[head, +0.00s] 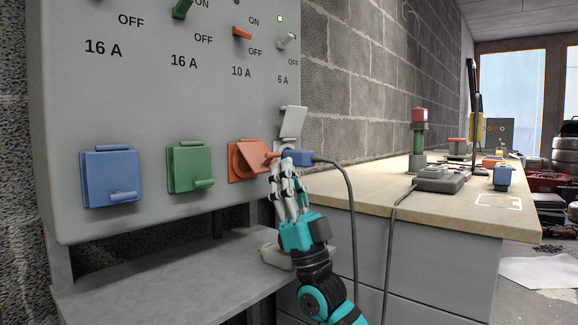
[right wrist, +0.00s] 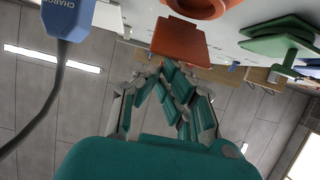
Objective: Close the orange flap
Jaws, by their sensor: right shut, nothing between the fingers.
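The orange flap (head: 251,156) is on the orange socket (head: 235,162) on the grey panel. It stands out at an angle from the panel, partly open. In the right wrist view the flap (right wrist: 181,41) sticks out beside the round orange socket opening (right wrist: 203,5). My right gripper (head: 281,165) is shut and empty, its tips close to the flap's outer edge. In the wrist view its fingertips (right wrist: 178,68) are just short of the flap; I cannot tell whether they touch. My left gripper is not in view.
A blue plug (head: 298,158) with a cable sits right beside my gripper, below the raised grey flap (head: 292,122). Green (head: 190,167) and blue (head: 110,177) flaps are shut to the left. A grey shelf (head: 180,275) lies below; a wooden worktop (head: 375,190) stands right.

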